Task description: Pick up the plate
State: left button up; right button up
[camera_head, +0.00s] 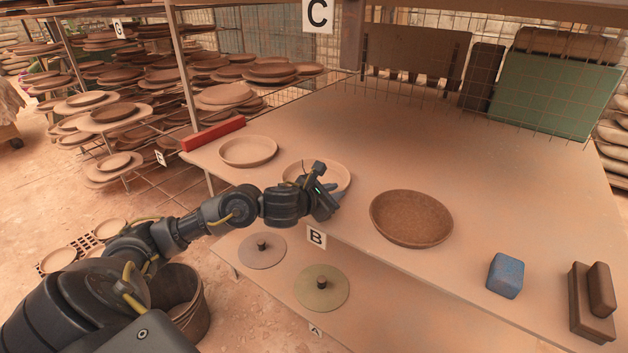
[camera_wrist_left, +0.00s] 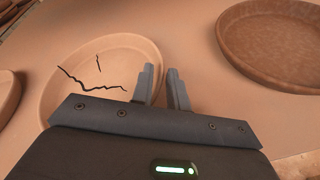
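A pale tan plate (camera_head: 299,170) lies on the table, partly hidden behind my left gripper (camera_head: 334,192). In the left wrist view this plate (camera_wrist_left: 112,62) shows dark crack lines across its inside. My left gripper's fingers (camera_wrist_left: 163,86) stand a little apart at the plate's right rim, with a narrow gap between them. I cannot tell whether they touch the rim. A darker brown plate (camera_head: 411,219) lies to the right, and it also shows in the left wrist view (camera_wrist_left: 280,42). Another pale plate (camera_head: 248,151) lies to the left. My right gripper is out of view.
A blue block (camera_head: 505,275) and a dark brown block (camera_head: 592,303) stand on the table at right. A red bar (camera_head: 213,133) lies along the left edge. Two round discs (camera_head: 262,250) (camera_head: 321,288) with knobs lie on a lower shelf. Racks of plates stand at left.

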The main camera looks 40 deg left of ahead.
aim_at(340, 190)
pick_arm(q)
jog(key=shift+x, duration=1.55)
jog(key=shift+a, duration=0.1)
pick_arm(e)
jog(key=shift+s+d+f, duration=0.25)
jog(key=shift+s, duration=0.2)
pick_arm(q)
jog(key=shift+c, duration=0.4)
grip_shut()
jog(key=shift+r, duration=0.15)
